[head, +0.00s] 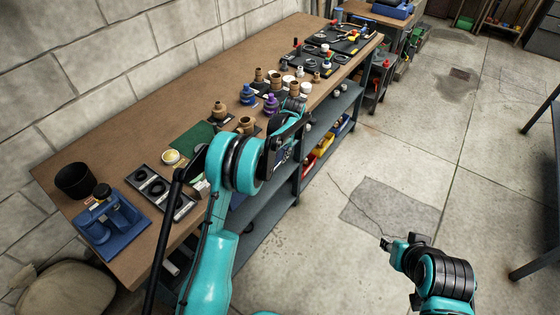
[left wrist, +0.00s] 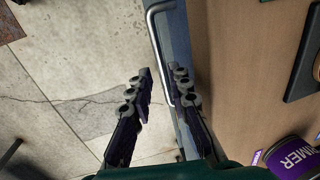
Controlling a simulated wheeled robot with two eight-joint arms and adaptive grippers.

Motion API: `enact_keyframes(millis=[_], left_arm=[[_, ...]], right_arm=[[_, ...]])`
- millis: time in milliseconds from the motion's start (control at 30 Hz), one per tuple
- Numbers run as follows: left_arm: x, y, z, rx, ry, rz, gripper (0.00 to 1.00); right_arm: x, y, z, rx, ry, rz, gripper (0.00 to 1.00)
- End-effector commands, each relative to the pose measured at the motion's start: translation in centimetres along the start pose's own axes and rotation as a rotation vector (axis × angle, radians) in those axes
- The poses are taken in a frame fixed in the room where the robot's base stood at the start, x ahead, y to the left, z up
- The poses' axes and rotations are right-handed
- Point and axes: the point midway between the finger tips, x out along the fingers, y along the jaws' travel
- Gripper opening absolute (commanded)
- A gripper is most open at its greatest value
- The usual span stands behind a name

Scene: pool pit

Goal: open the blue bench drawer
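The blue drawer front (left wrist: 178,38) shows as a narrow strip along the bench edge in the left wrist view. Its silver bar handle (left wrist: 156,48) stands out from it. My left gripper (left wrist: 161,82) is open and empty; its dark fingers lie on either side of the handle's lower end in that view. I cannot tell whether they touch the handle. In the head view my left gripper (head: 295,108) is at the bench's front edge, and my arm hides most of the drawer area. My right gripper (head: 388,243) is over the floor, away from the bench; its fingers are too small to read.
The wooden bench top (head: 125,115) carries several fittings, a blue tool block (head: 112,228), a black cup (head: 75,180) and a purple primer can (left wrist: 294,158). Open shelves (head: 262,215) with coloured bins lie below. The concrete floor (head: 340,255) in front is clear.

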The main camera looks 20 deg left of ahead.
Motion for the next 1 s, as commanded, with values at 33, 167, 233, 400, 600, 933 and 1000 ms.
enact_keyframes(millis=[33, 167, 233, 400, 600, 933, 1000], left_arm=[[1.3, 0.0, 0.0, -0.001, 0.0, 0.0, 0.19], [3.2, 0.0, 0.0, -0.001, 0.0, 0.0, 0.19], [3.7, 0.0, 0.0, -0.001, 0.0, 0.0, 0.19], [3.9, 0.0, 0.0, -0.001, 0.0, 0.0, 0.19], [3.9, 0.0, 0.0, -0.001, 0.0, 0.0, 0.0], [3.8, 0.4, 0.0, 0.0, 0.0, 0.0, 0.0], [3.7, 1.0, 0.0, 0.002, 0.0, 0.0, 0.0]], right_arm=[[0.5, 0.0, 0.3, 0.0, 0.0, 0.0, 0.33], [1.0, 0.0, 0.7, 0.0, 0.0, 0.0, 0.33], [1.2, 0.0, 0.8, 0.0, 0.0, 0.0, 0.33], [1.1, 0.0, 0.8, 0.0, 0.0, 0.0, 0.33], [1.1, 0.0, 0.8, 0.0, 0.0, 0.0, 0.33], [1.1, 0.0, 0.8, 0.0, 0.0, 0.0, 0.33], [1.1, 0.0, 0.8, 0.0, 0.0, 0.0, 0.33]])
